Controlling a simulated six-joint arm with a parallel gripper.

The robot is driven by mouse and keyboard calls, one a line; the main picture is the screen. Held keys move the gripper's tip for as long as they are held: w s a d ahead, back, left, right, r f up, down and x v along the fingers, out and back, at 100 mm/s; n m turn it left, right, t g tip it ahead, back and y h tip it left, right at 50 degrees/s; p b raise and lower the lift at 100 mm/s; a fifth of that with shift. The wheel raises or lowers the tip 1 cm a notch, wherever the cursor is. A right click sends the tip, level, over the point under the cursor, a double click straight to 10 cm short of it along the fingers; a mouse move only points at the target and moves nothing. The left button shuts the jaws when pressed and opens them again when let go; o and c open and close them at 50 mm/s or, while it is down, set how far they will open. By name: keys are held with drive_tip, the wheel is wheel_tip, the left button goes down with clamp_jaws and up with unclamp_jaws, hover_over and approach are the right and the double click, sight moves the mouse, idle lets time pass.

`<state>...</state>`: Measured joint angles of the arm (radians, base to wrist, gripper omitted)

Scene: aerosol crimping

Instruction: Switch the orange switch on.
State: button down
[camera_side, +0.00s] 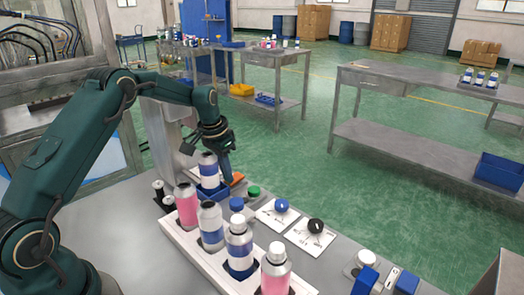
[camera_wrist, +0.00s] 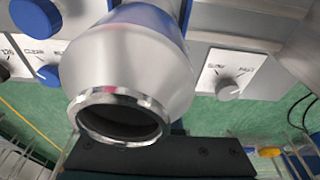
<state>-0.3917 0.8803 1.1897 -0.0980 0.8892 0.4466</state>
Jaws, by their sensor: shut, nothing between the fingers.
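The orange switch (camera_side: 238,179) shows in the side view on the grey worktop, just right of a blue-and-white can. In the wrist view the switch does not show; a silver can with a blue band fills the middle.
A green button (camera_side: 253,191), blue knob (camera_side: 281,206) and black knob (camera_side: 315,226) lie to the right. A white rack (camera_side: 190,249) with several cans stands in front. A slow/fast dial (camera_wrist: 228,90) shows in the wrist view.

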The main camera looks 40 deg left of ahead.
wheel_tip(320, 180, up, 11)
drive_tip(key=shift+f, duration=0.2)
idle(1.2)
wheel_tip(320, 180, up, 8)
drive_tip(key=m+t, duration=0.1)
drive_tip(key=t, duration=0.1)
hover_over(233, 184)
drive_tip(key=s+d, duration=0.2)
drive_tip(key=d, duration=0.1)
drive_tip(key=s+d+r+t, duration=0.1)
drive_tip(key=s+d+r, duration=0.45)
drive_tip(key=s, duration=0.25)
drive_tip(key=s+d+f+n, duration=0.1)
drive_tip(key=s+d+f, duration=0.3)
drive_tip(key=s+f, duration=0.6)
drive_tip(key=s, duration=0.5)
drive_tip(key=shift+d+f, duration=0.2)
drive_tip(key=shift+f, duration=0.15)
